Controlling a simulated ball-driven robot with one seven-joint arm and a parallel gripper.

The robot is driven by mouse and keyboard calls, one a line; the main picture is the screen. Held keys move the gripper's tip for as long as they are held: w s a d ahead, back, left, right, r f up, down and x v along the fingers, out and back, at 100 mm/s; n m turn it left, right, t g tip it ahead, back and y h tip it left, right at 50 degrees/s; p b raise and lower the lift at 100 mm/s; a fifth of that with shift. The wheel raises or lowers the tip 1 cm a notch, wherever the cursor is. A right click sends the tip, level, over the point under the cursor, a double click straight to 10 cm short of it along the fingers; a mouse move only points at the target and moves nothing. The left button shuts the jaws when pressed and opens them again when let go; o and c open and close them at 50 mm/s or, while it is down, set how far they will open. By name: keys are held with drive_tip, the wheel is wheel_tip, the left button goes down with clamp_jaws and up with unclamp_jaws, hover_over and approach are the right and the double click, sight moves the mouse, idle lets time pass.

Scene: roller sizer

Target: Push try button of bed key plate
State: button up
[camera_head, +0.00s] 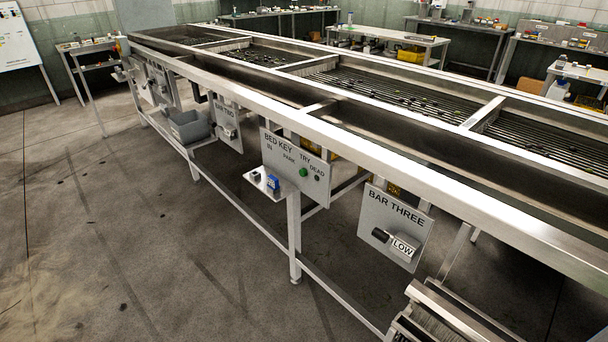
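The bed key plate (282,150) is a grey panel hung on the near side of the long metal machine, around the middle of the view. It carries the words BED KEY, IN, PARK, TRY and DEAD. The try button (303,172) is a small green round knob on its lower right part, below the word TRY. A small dark round spot (318,178) sits below DEAD. A small ledge (262,188) at the plate's lower left holds a blue item (273,183). Nothing covers the green button. My gripper does not show.
The bar three plate (396,225), with a dark handle and a LOW tag, hangs to the right. The bar two plate (228,125) and a grey bin (188,126) are to the left. A metal roller-like assembly (445,315) stands at bottom right. The floor in front is clear.

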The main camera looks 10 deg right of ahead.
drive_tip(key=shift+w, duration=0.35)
